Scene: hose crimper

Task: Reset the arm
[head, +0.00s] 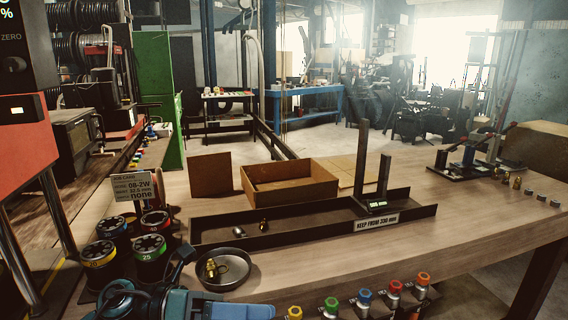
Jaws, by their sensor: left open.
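My left gripper (160,284), blue and dark, is low at the front left, partly cut off by the bottom edge. It is open, and I see nothing held in it. It is beside a round metal dish (240,276) holding a brass fitting (211,268), and just in front of several black dies with coloured rings (150,247). My right gripper is not in view. A dark bench tool (468,165) with a lever stands at the far right of the wooden bench (450,222).
A long dark tray (215,229) with two small fittings and an upright post crosses the bench. An open cardboard box (290,184) is behind it. Fittings with coloured rings (365,297) line the front edge. A job card (132,187) stands at left. The bench's right front is clear.

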